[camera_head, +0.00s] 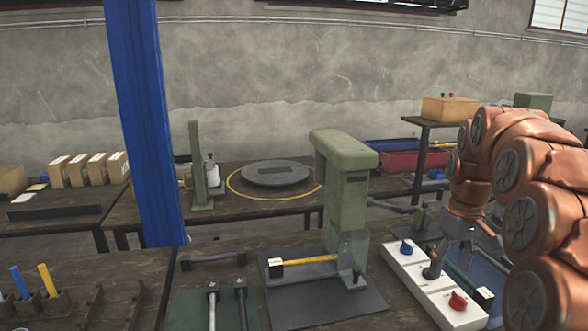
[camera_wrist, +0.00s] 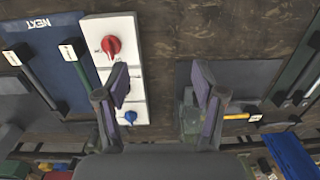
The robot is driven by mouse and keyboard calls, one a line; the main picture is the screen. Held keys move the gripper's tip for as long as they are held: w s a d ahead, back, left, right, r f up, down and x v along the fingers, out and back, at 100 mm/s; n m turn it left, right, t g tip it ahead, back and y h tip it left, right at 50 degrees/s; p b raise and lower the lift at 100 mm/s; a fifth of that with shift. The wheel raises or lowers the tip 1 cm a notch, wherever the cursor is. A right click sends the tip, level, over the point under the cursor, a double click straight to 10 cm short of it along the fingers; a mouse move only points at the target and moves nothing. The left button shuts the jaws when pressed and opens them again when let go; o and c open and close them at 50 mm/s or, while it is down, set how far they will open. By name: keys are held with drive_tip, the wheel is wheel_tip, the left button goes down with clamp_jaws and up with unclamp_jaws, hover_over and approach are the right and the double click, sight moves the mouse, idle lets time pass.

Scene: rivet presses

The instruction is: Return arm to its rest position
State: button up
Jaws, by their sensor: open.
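My orange arm (camera_head: 520,180) is at the right of the head view, bent over the workbench. My gripper (camera_head: 452,260) hangs above the white control box (camera_head: 408,265), which has a blue knob (camera_head: 406,247) and a red knob (camera_head: 457,300). In the wrist view my gripper (camera_wrist: 162,84) has its two fingers spread wide apart with nothing between them. The control box lies behind the left finger there, with the red knob (camera_wrist: 111,45) and the blue knob (camera_wrist: 130,116) showing. A gap between gripper and box cannot be measured.
A green press (camera_head: 345,190) stands left of my gripper, with a yellow-handled tool (camera_head: 308,261) at its base. A blue post (camera_head: 148,120) rises at left. A blue mat (camera_wrist: 45,50) lies beside the control box. Bare brown benchtop (camera_wrist: 210,30) shows between the box and the press.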

drive_tip(key=s+a+f+m+p, duration=0.1)
drive_tip(key=s+a, duration=0.4)
drive_tip(key=s, duration=0.5)
drive_tip(key=s+a+f+g+p, duration=0.1)
drive_tip(key=s+a+p, duration=0.2)
drive_tip(key=s, duration=0.8)
drive_tip(key=s+a+f+m+p, duration=0.1)
drive_tip(key=s+a+p, duration=0.1)
drive_tip(key=s+a, duration=0.5)
drive_tip(key=s, duration=0.4)
drive_tip(key=shift+s+f+m+p, duration=0.2)
drive_tip(key=shift+f+m+p, duration=0.1)
